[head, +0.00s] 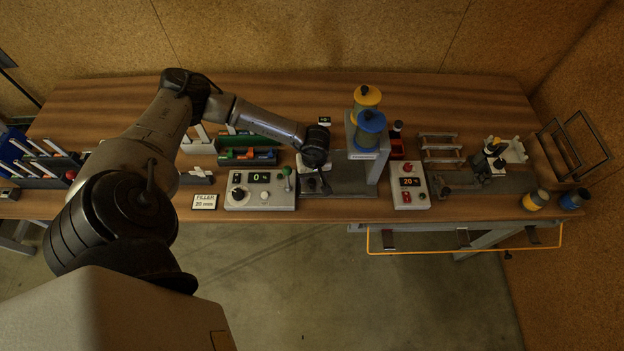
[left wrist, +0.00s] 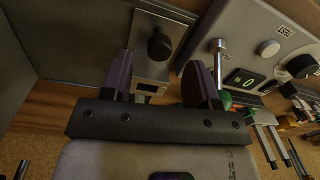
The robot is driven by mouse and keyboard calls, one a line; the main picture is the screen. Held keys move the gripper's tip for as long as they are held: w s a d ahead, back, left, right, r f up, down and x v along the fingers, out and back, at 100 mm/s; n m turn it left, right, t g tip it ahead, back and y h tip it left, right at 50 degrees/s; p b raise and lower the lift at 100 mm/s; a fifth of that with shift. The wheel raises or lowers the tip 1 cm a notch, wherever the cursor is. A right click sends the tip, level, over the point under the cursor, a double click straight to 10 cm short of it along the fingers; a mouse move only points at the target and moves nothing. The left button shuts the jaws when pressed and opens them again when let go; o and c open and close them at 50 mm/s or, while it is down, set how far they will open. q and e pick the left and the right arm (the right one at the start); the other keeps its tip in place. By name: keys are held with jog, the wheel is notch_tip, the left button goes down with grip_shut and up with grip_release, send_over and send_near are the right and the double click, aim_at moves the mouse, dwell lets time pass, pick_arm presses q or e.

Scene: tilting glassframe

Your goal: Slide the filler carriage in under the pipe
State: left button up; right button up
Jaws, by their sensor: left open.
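In the left wrist view the part I take for the filler carriage is a metal plate (left wrist: 150,27) with a black knob (left wrist: 160,46). My left gripper (left wrist: 158,72) is open, one dark finger on each side of the plate's near part; the knob lies past the fingertips. I cannot tell whether they touch. In the head view the left gripper (head: 322,182) reaches down at a pale carriage part (head: 303,162), mostly hidden by my wrist. The filler stand (head: 367,155) with yellow and blue tanks is just right of it. The pipe cannot be made out. The right gripper does not show.
A control box (head: 262,177) reading 0, with a green-topped lever, stands left of the gripper. Another box (head: 409,185) reading 20 stands right of the stand. A filler sign (head: 204,201) is at the front edge. The wooden table (head: 480,98) is clear at the back right.

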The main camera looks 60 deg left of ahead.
aim_at(312, 181)
pick_arm(q)
jog(key=shift+s+f, duration=0.1)
jog(key=shift+f, duration=1.7)
jog(key=shift+c, duration=0.3)
grip_shut()
